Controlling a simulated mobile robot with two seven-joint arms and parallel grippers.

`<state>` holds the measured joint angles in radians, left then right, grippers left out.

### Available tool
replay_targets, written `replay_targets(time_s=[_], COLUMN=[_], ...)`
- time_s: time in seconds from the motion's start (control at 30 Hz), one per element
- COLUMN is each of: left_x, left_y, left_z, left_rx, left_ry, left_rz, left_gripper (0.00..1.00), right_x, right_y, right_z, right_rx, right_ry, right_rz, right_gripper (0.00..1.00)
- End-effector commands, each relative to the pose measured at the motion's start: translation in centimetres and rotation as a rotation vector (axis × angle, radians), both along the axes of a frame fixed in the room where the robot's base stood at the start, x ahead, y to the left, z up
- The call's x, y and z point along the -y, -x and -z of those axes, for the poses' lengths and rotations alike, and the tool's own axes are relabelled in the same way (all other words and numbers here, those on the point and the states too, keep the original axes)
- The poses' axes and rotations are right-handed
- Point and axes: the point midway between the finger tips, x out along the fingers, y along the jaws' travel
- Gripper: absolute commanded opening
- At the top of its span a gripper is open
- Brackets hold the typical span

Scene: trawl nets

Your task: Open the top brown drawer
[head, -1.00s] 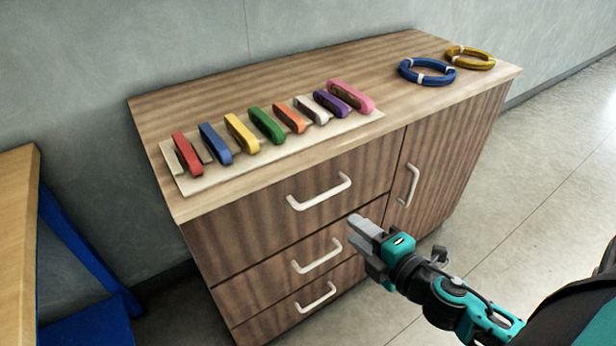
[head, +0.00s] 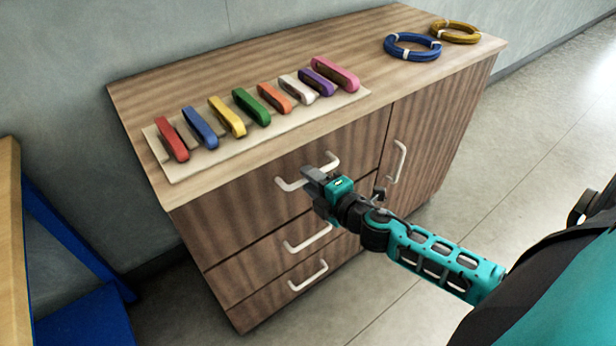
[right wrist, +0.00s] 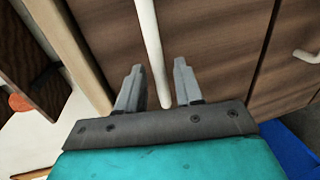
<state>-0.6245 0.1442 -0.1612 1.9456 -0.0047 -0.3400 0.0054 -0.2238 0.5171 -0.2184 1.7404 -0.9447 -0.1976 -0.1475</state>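The top brown drawer (head: 240,214) is the uppermost of three drawers in the wooden cabinet and is closed. Its white bar handle (head: 288,184) is partly covered by my right gripper (head: 308,176) in the head view. In the right wrist view the handle (right wrist: 149,45) runs between the two grey fingers of the right gripper (right wrist: 157,85). The fingers are open, with a gap on each side of the bar. My left gripper is in neither view.
Colored straps on a pale board (head: 180,175) lie on the cabinet top (head: 375,35), with a blue coil (head: 412,57) and a yellow coil (head: 456,40) at right. A cabinet door (head: 430,135) is right of the drawers. A blue-framed table (head: 8,230) stands at left.

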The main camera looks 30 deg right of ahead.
Motion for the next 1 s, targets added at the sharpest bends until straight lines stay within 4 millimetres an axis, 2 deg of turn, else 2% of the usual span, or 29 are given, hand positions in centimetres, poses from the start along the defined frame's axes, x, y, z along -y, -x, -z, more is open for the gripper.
replay_targets(time_s=[0.2,0.5,0.87,1.0], left_x=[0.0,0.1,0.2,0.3], left_y=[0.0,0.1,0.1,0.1], left_z=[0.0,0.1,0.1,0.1], left_rx=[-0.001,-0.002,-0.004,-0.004], left_ry=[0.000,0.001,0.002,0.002], left_rz=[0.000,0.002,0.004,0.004], left_gripper=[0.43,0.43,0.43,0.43], right_x=[-0.1,-0.2,-0.2,-0.2], right_y=[-1.4,-1.6,-1.5,-1.5], right_z=[0.3,0.4,0.4,0.4], right_rx=[0.000,-0.001,-0.001,-0.001], right_ry=[0.000,-0.001,-0.001,-0.001], right_rz=[-0.001,-0.001,-0.001,-0.001], right_gripper=[0.35,0.35,0.02,0.00])
